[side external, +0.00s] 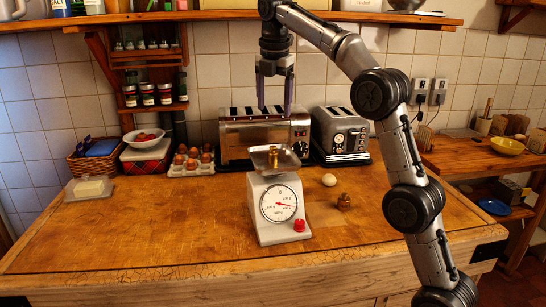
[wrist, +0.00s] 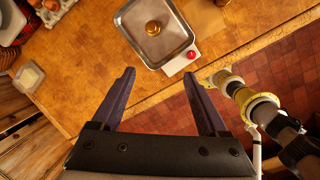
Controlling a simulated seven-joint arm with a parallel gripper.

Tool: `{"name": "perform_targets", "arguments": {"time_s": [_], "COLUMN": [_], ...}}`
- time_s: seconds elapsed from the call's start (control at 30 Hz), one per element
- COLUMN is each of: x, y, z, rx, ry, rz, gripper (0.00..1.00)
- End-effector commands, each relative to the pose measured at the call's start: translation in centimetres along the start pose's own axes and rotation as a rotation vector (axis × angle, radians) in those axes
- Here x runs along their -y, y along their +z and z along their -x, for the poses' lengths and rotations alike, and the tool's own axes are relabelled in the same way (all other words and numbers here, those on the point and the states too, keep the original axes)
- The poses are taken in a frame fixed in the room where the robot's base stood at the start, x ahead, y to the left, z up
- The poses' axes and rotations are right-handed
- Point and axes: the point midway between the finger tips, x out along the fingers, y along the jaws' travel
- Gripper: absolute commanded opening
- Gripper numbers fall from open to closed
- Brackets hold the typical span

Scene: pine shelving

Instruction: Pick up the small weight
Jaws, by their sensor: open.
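A brass weight (side external: 273,157) stands on the metal pan (side external: 287,160) of a white kitchen scale (side external: 265,222). In the wrist view the same weight (wrist: 153,27) is near the middle of the pan (wrist: 130,17). Another brass weight (side external: 344,201) stands on the counter to the right of the scale and looks slightly wider. It is cut by the top edge of the wrist view (wrist: 222,2). My gripper (side external: 273,107) points down above the pan, apart from the weight. Its fingers (wrist: 159,73) are open with nothing between them.
A toaster (side external: 240,138) stands behind the scale, with a second toaster (side external: 345,138) to its right. An egg carton (side external: 192,163), a butter dish (side external: 88,189) and a basket (side external: 95,160) are at the left. A pale round object (side external: 329,180) lies near the counter weight. The front left counter is clear.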

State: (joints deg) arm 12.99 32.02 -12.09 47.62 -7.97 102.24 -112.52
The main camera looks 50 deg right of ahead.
Motion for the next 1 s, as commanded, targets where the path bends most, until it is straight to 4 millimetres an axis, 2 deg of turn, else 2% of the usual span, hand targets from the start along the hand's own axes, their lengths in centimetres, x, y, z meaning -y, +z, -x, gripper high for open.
{"name": "perform_targets", "arguments": {"time_s": [0.03, 0.1, 0.3, 0.6, 0.87, 1.0], "x": [-1.1, -2.2, -3.2, -2.8, -2.6, -2.4], "y": [0.9, 2.0, 3.4, 3.7, 3.6, 3.5], "z": [-1.9, -4.2, -9.5, -12.1, -13.4, -14.9], "rx": [-0.003, -0.006, -0.029, -0.036, -0.036, -0.036], "ry": [-0.021, -0.041, -0.111, -0.130, -0.129, -0.131], "rz": [-0.012, -0.027, -0.048, -0.056, -0.056, -0.057], "gripper": [0.77, 0.77, 0.77, 0.77, 0.77, 0.77]}}
